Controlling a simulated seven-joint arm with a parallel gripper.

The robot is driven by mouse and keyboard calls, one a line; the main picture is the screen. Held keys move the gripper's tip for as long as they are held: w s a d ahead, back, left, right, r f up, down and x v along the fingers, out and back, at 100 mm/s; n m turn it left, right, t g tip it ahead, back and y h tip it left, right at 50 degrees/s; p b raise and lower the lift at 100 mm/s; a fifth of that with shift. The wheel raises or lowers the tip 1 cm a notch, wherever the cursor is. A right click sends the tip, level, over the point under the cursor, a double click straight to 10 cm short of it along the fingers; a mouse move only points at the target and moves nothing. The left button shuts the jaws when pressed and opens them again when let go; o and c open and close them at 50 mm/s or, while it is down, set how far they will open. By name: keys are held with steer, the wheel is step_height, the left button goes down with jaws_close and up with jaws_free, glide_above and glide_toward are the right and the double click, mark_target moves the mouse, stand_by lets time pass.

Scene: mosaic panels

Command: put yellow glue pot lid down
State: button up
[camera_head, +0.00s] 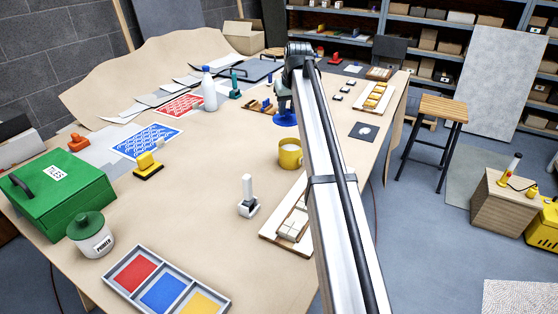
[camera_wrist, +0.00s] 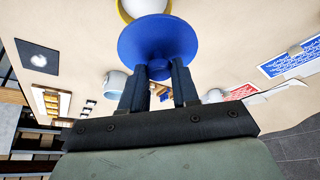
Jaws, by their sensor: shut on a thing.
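The yellow glue pot (camera_head: 290,156) stands uncovered on the table, with white glue showing inside; part of it shows at the top edge of the wrist view (camera_wrist: 125,11). A blue round lid (camera_head: 286,119) is held by my gripper (camera_head: 283,98). In the wrist view the lid (camera_wrist: 157,45) fills the space at the fingertips of my gripper (camera_wrist: 160,78), which is shut on its knob. In the head view the lid appears just beyond the pot, apart from it. The lid's height over the table is hard to tell.
My arm crosses the table's right side. A white-handled tool (camera_head: 248,197) and a wooden board (camera_head: 270,237) are near the pot. A white bottle (camera_head: 209,90), a yellow-handled tool (camera_head: 148,167) and a three-colour tray (camera_head: 136,272) are left. The table left of the pot is clear.

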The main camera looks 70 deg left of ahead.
steer(key=s+d+f, duration=0.8)
steer(key=d, duration=0.2)
step_height(320, 180, down, 9)
steer(key=shift+s+d+f, duration=0.1)
steer(key=shift+s+f, duration=0.05)
steer(key=shift+f, duration=0.15)
steer(key=o, duration=1)
steer(key=v, duration=1.2)
